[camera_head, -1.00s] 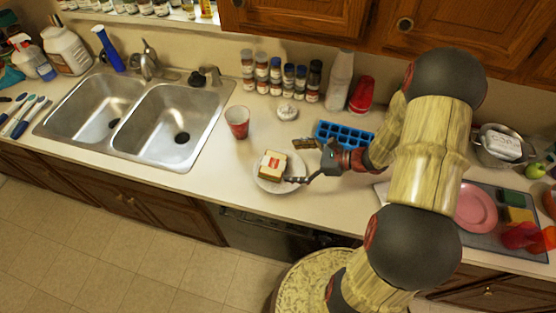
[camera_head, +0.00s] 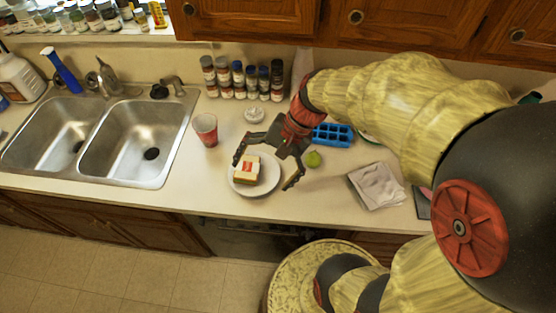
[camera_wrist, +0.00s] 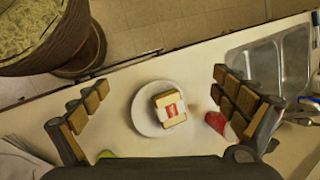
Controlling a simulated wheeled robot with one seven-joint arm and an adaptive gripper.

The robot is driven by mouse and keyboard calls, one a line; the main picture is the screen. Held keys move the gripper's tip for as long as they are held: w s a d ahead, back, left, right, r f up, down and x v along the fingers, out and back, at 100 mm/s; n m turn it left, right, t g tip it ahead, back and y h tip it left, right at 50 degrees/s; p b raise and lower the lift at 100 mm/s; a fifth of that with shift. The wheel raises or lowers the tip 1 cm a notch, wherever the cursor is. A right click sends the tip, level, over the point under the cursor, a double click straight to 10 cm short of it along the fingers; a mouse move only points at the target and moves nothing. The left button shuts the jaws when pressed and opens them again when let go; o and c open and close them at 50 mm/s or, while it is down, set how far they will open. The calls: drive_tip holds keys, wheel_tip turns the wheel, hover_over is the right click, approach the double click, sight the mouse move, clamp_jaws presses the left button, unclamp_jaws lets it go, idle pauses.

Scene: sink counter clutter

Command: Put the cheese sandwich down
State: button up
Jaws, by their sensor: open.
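The cheese sandwich (camera_head: 247,170) is a small block with bread-coloured sides and a red and white label on top. It rests on a white plate (camera_head: 272,184) on the counter; the wrist view shows the sandwich (camera_wrist: 170,108) slightly right of the plate's middle. My gripper (camera_head: 267,174) is wide open above the plate, one finger to each side of it. In the wrist view the fingers (camera_wrist: 158,98) stand well apart and nothing is between them in their grip.
A red cup (camera_head: 205,130) stands left of the plate. A green fruit (camera_head: 313,159), a blue tray (camera_head: 333,135) and a folded cloth (camera_head: 377,186) lie to the right. Spice jars (camera_head: 238,80) line the back wall. The double sink (camera_head: 125,137) is at left.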

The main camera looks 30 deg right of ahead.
drive_tip(key=s+d+r+n+t+h, duration=0.1)
drive_tip(key=s+r+n+t+h, duration=0.3)
drive_tip(key=r+n, duration=0.5)
wheel_tip(320, 180, up, 2)
drive_tip(key=shift+s+d+r+n+h, duration=0.2)
drive_tip(key=shift+s+n+h, duration=0.1)
drive_tip(key=shift+s+h, duration=0.65)
